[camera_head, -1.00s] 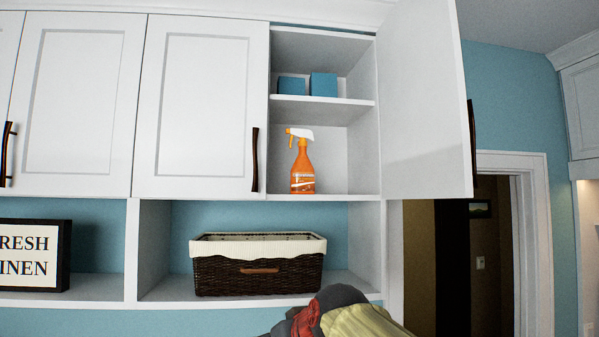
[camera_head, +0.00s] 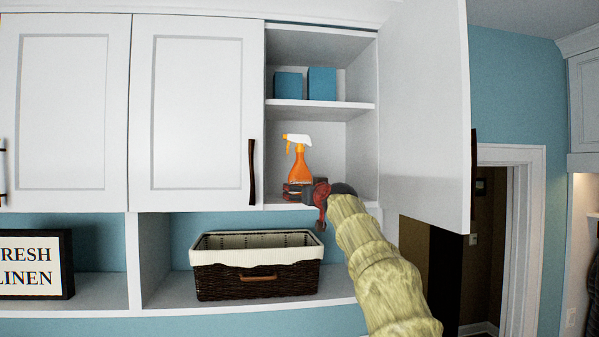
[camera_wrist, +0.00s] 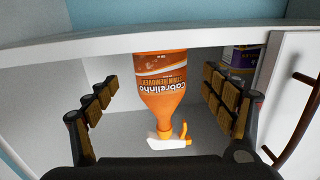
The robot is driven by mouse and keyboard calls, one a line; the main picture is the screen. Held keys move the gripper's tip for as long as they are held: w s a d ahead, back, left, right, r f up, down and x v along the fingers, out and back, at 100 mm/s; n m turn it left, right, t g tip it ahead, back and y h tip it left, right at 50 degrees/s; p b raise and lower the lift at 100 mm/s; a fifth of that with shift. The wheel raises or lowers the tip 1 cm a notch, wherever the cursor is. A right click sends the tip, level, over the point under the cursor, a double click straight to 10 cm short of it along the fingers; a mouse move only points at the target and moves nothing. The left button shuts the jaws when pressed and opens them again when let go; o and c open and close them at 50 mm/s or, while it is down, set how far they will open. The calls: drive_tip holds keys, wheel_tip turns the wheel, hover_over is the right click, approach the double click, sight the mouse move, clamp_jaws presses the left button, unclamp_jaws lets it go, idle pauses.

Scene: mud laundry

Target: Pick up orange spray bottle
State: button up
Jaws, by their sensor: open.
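The orange spray bottle (camera_head: 300,167) with a white and orange trigger head stands upright on the bottom shelf of the open wall cabinet. In the wrist view the bottle (camera_wrist: 162,82) appears upside down, between the two fingers and apart from both. My gripper (camera_head: 306,192) is at the front of that shelf, in front of the bottle's lower part and hiding some of it. In the wrist view my gripper (camera_wrist: 160,105) is open, with a padded finger on each side.
The cabinet door (camera_head: 425,110) stands open at the right. Two blue boxes (camera_head: 321,84) sit on the upper shelf (camera_head: 330,104). A wicker basket (camera_head: 250,284) sits in the cubby below. The wrist view shows a purple container (camera_wrist: 243,58) at the right.

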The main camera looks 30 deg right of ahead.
sight(297, 167)
drive_tip(key=shift+w+d+r+p, duration=0.15)
drive_tip(key=shift+w+p, duration=0.2)
drive_tip(key=shift+w, duration=0.2)
drive_tip(key=shift+w+d+p, duration=0.1)
drive_tip(key=shift+w+p, duration=0.25)
drive_tip(key=shift+w, duration=0.2)
drive_tip(key=shift+w+r+p, duration=0.2)
drive_tip(key=shift+w+p, duration=0.15)
drive_tip(key=shift+p, duration=0.1)
drive_tip(key=w+p, duration=0.2)
drive_tip(key=w, duration=0.1)
drive_tip(key=shift+w+d+p, duration=0.3)
drive_tip(key=shift+d, duration=0.05)
drive_tip(key=shift+c, duration=1.4)
drive_tip(key=c, duration=1.5)
drive_tip(key=shift+r, duration=0.15)
